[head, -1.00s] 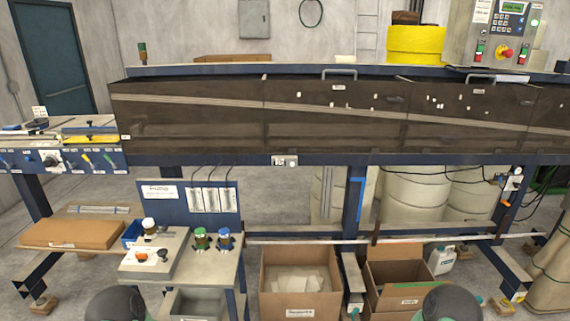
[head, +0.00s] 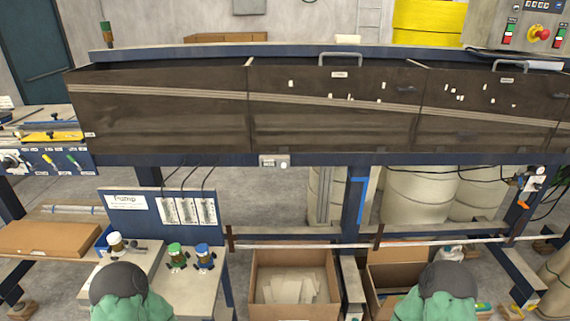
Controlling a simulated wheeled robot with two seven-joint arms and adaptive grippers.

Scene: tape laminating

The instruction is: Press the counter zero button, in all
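A small grey box (head: 275,162) with what looks like a little display and a round button is fixed to the blue front beam of the machine, near the middle. Its markings are too small to read, so I cannot tell if this is the counter. At the upper right stands a grey control panel (head: 515,22), partly cut off by the top edge, with a red mushroom button (head: 540,34) and red and green switches. Rounded dark and green parts of my two arms show at the bottom left and bottom right. Neither gripper is in view.
The long dark-covered machine (head: 165,125) spans the view. A pump stand (head: 125,203) with bottles is at lower left. An open carton (head: 295,309) and a second carton (head: 375,284) sit below the beam. A yellow drum (head: 428,20) is behind.

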